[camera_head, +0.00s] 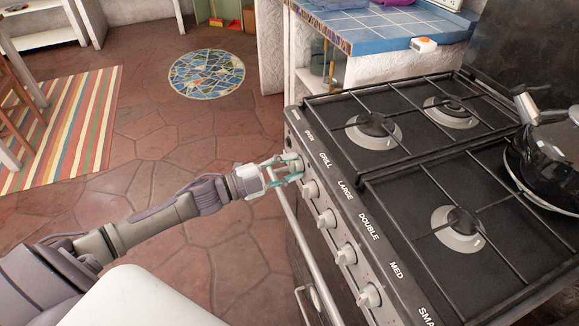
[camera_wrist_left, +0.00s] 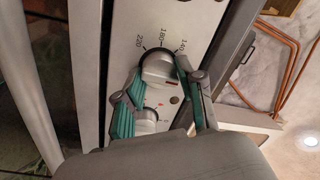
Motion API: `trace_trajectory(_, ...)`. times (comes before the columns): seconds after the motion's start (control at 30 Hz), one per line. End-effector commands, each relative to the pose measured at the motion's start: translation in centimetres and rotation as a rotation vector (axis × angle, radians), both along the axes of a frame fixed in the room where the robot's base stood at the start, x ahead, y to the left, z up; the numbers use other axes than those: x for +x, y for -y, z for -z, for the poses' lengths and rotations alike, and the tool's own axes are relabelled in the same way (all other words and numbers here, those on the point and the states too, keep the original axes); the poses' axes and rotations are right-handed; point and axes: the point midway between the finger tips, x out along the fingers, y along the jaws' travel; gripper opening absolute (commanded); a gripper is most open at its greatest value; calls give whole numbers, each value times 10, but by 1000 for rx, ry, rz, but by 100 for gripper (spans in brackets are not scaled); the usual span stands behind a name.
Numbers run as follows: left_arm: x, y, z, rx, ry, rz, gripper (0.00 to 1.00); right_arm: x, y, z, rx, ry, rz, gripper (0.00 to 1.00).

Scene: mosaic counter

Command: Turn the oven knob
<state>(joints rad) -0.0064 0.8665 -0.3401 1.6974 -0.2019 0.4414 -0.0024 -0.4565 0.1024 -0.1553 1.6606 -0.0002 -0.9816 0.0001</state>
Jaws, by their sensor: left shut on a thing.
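The oven knob (camera_wrist_left: 157,68) is a pale round knob on the stove's front panel, with a dial marked 220, 180 and 140 beside it. My left gripper (camera_wrist_left: 160,84) has its teal fingers on either side of this knob and is shut on it. In the head view, my left gripper (camera_head: 287,171) reaches in from the left to the far end of the knob row, by the OVEN and GRILL labels. The oven knob (camera_head: 297,164) is partly covered by the fingers there. My right gripper is not in view.
Several more knobs, such as the near one (camera_head: 346,255), line the panel. An oven handle rail (camera_head: 300,238) runs below them. A black pan (camera_head: 545,155) stands on the right of the hob (camera_head: 400,170). A blue tiled counter (camera_head: 378,32) lies behind.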

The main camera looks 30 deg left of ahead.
Motion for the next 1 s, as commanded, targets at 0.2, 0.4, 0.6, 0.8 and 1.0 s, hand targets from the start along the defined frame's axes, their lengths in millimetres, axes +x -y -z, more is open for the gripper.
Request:
trace_trajectory(0.2,-1,1,2,3,-2,2,50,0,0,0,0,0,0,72)
trace_trajectory(0.4,-1,1,1,2,-2,2,63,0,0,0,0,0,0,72)
trace_trajectory(0.6,-1,0,1,1,-2,0,63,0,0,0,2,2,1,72)
trace_trajectory(0.8,-17,-14,4,4,-6,1,63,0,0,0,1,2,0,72)
trace_trajectory(1.0,-48,-39,7,3,-9,0,63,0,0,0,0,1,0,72)
